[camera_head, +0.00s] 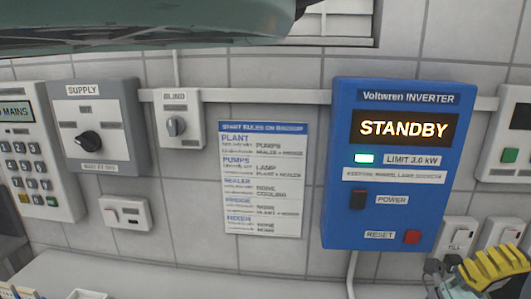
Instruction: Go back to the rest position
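I cannot make out my gripper in the head view. The view faces a tiled wall of controls. The blue Voltwren inverter (387,220) hangs right of centre. The SUPPLY box (119,110) with a black knob (89,141) and the BLIND switch (176,126) are on the left.
A large grey-green shape (140,28) covers the upper left. A keypad panel (24,150) is at the left edge. A printed rules sheet (262,180) hangs mid-wall. A yellow ribbed object (492,266), cut off, is at lower right. A pale surface (200,284) runs along the bottom.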

